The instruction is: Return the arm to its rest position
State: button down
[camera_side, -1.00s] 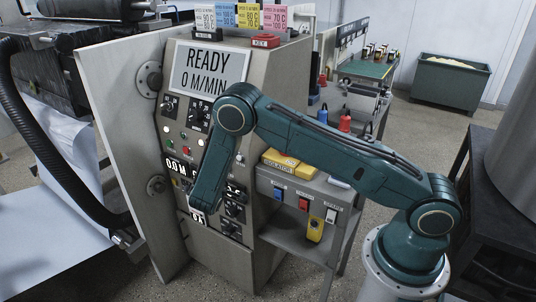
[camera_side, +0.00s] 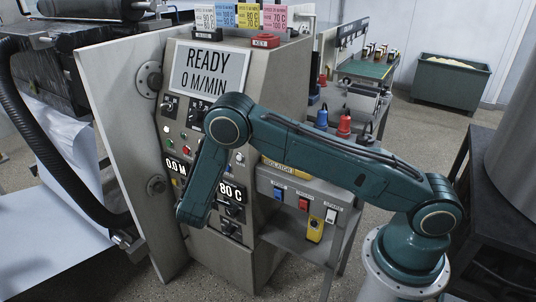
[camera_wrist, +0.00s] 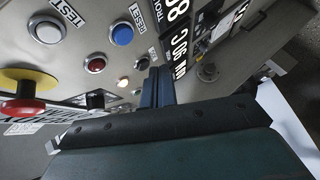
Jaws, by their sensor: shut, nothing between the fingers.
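My gripper (camera_wrist: 157,82) shows in the wrist view as two dark blue fingers pressed together with nothing between them. It points toward a control panel (camera_wrist: 125,68) with buttons and number displays. In the side view my teal arm is bent at a raised elbow, and its forearm hangs down in front of the control cabinet (camera_side: 265,85). The fingers cannot be made out in that view. Whether they touch the panel cannot be told.
The panel carries a blue button (camera_wrist: 122,34), a red button (camera_wrist: 95,64) and a red mushroom button (camera_wrist: 22,108) on yellow. In the side view, a grey shelf (camera_side: 285,235) with switches stands beside the cabinet. A black hose (camera_side: 60,165) curves at left. Floor is open at back right.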

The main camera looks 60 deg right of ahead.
jog(key=shift+r, duration=0.1)
dwell(0.3)
jog(key=s+d+r+m+g+y, duration=0.15)
jog(key=s+r, duration=0.25)
jog(key=r, duration=0.4)
jog(key=s+r+m+g+y, duration=0.1)
jog(key=s+r+m+y, duration=0.1)
jog(key=s+r, duration=0.4)
jog(key=s+d+r+m+g+y, duration=0.1)
jog(key=s+r+m+y, duration=0.15)
jog(key=r, duration=0.65)
jog(key=s+a+r+y, duration=0.1)
jog(key=s+r, duration=0.1)
jog(key=s, duration=0.6)
jog(key=s+a+r+n+y, duration=0.1)
jog(key=s+a+r, duration=0.1)
jog(key=s, duration=0.7)
jog(key=s+a+r+y, duration=0.2)
jog(key=s+r, duration=0.1)
jog(key=s, duration=0.6)
jog(key=shift+n+t, duration=0.35)
jog(key=shift+n, duration=0.05)
